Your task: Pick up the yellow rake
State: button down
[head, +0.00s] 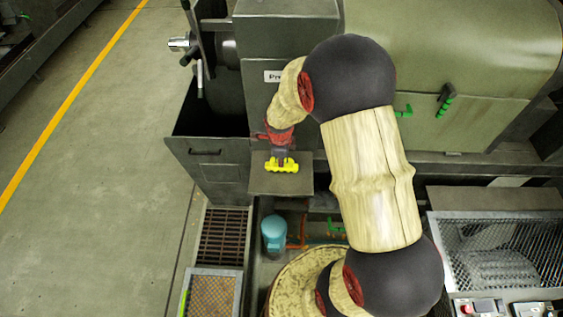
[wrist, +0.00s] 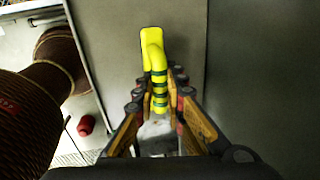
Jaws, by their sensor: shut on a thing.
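The yellow rake (head: 283,165) is at the small grey ledge on the front of the machine in the head view. In the wrist view the yellow rake (wrist: 154,65) shows a bright yellow bar at the top and a handle with dark bands. My gripper (wrist: 162,112) is shut on the banded handle, with a finger on each side. In the head view my gripper (head: 280,150) is small and partly hidden by my arm. I cannot tell whether the rake touches the ledge.
The grey ledge (head: 282,185) lies below the rake. A dark open bin (head: 208,150) is on the left. A teal cylinder (head: 273,232) stands below the ledge. Green handles (head: 445,104) are on the machine at the right. The floor at the left is clear.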

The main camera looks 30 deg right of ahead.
jog(key=shift+w+r, duration=0.1)
jog(key=shift+r, duration=0.3)
notch_tip(320, 180, up, 2)
jog(key=shift+r, duration=0.15)
jog(key=s+a+r, duration=0.3)
jog(key=s+r, duration=0.6)
jog(key=s, duration=0.4)
jog(key=shift+s+a+r, duration=0.2)
jog(key=shift+s+r, duration=0.1)
jog(key=shift+s, duration=0.1)
jog(key=c, duration=2.4)
grip_release()
grip_shut()
